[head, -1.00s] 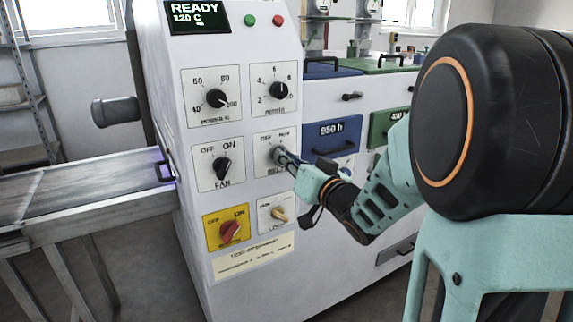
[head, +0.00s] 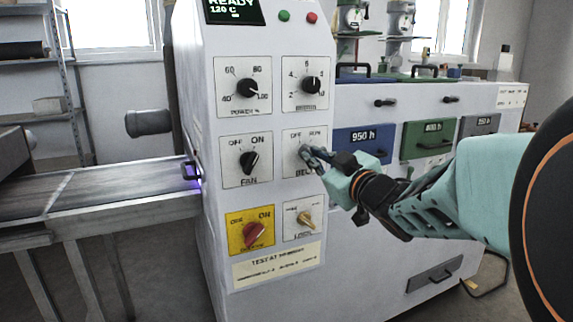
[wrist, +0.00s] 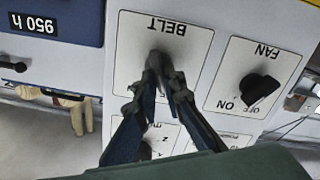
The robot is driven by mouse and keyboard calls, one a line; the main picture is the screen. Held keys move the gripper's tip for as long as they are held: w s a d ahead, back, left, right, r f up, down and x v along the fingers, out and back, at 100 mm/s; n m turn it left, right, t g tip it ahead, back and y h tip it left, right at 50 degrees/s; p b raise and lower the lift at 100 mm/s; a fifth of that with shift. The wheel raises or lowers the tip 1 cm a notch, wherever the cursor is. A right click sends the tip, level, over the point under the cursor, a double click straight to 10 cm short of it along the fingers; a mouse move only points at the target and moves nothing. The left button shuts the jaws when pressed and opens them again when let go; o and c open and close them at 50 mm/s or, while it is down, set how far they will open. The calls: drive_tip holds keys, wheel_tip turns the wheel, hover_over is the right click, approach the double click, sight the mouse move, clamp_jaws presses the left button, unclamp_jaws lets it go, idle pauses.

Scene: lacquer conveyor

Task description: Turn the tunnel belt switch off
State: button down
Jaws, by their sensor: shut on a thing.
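The belt switch (head: 304,151) is a dark knob on a white plate marked OFF and RUN, on the front panel of the white machine (head: 268,205). My gripper (head: 312,155) is at this knob, its fingers shut on it from the right. In the wrist view, upside down, the two fingers (wrist: 166,72) converge on the belt knob (wrist: 158,57) below the BELT label. The fingers hide much of the knob, so I cannot tell which way it points.
The black fan knob (head: 249,163) is left of the belt switch. A red knob (head: 254,234) on a yellow plate and a brass lock knob (head: 305,219) sit below. A numbered dial (head: 311,86) is above. Drawers (head: 364,141) stand to the right, a conveyor (head: 110,187) to the left.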

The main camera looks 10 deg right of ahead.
drive_tip(key=shift+n, duration=0.4)
drive_tip(key=c, duration=2)
unclamp_jaws()
drive_tip(key=shift+r, duration=0.1)
